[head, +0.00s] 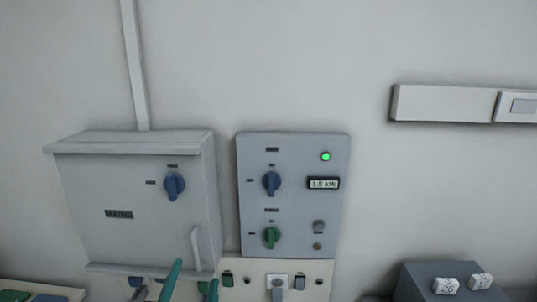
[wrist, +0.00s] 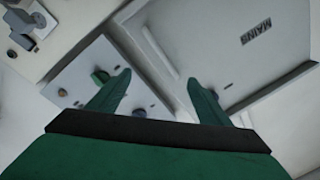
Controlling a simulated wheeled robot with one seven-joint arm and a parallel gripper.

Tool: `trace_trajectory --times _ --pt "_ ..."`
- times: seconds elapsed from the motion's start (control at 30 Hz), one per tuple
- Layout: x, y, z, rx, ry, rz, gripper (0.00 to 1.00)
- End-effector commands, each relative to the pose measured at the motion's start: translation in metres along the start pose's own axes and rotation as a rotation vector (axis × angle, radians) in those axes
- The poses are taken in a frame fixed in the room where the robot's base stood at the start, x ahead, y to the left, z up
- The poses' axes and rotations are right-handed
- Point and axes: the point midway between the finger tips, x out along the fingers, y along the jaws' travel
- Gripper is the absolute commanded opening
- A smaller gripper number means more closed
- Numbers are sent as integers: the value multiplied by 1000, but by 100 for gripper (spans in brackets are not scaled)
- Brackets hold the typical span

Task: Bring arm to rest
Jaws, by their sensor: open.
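My gripper (head: 193,274) shows at the bottom of the head view as two green fingers, low in front of the mains box. In the wrist view my gripper (wrist: 159,77) is open, with nothing between the fingers. The grey box marked MAINS (head: 118,232) hangs on the wall, its door shut, with a blue knob (head: 174,186) and a pale handle (head: 196,248). Beside it is a grey control panel (head: 295,225) with a blue knob (head: 272,183), a green knob (head: 271,237), a lit green lamp (head: 325,156) and a display (head: 323,183) reading about 1.9 kW.
A pale lower panel (head: 256,291) with several switches or sockets sits below the control panel. A dark grey block (head: 418,283) with two white labelled pieces stands at the lower right. A white wall trunking (head: 440,104) runs at the upper right. The wall between is bare.

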Motion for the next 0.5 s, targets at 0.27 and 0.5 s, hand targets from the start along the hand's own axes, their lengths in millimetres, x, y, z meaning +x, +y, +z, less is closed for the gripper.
trace_trajectory --times 0.27,0.5 --pt "-38 88 37 -260 -73 -12 72" --pt "-88 154 62 -429 -141 -19 72"
